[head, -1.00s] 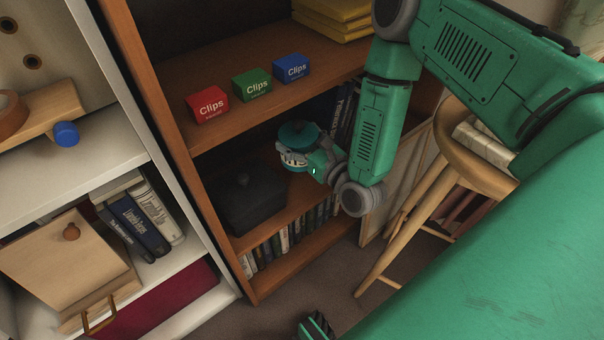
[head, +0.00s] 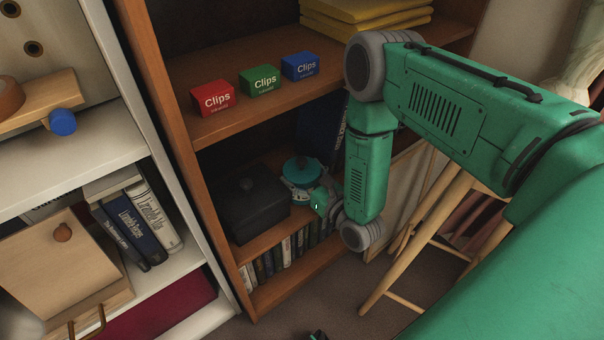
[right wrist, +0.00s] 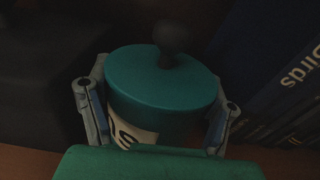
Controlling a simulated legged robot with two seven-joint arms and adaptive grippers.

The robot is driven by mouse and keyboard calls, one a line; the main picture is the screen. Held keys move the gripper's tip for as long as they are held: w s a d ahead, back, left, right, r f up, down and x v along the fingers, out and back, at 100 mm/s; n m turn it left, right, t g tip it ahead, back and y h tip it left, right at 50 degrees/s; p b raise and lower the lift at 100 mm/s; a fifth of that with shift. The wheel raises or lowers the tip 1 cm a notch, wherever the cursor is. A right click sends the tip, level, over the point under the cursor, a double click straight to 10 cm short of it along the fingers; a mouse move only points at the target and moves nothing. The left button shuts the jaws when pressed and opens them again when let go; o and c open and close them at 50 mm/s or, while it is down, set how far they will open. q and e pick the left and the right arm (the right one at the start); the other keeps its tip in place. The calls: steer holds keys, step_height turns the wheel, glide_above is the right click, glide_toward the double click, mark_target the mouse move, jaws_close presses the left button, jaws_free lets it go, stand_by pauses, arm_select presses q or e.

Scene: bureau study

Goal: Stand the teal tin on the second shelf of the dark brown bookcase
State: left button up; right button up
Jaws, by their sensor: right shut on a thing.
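The teal tin (head: 302,168) has a round lid with a dark knob and a pale label. It is upright in the brown bookcase (head: 186,150), in the bay below the shelf with the clip boxes. My right gripper (head: 301,187) is shut on it, with one finger on each side in the right wrist view (right wrist: 160,110). The tin is at or just above the shelf board (head: 262,243); its base is hidden, so I cannot tell if it touches.
A black lidded box (head: 248,205) stands just left of the tin. Tall dark books (right wrist: 275,75) stand close on its right. Red (head: 213,97), green (head: 260,79) and blue (head: 300,66) clip boxes sit on the shelf above. A wooden stool (head: 425,235) stands right of the bookcase.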

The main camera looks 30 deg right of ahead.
steer(key=o, duration=0.9)
steer(key=shift+d+f, duration=0.1)
steer(key=shift+d, duration=0.1)
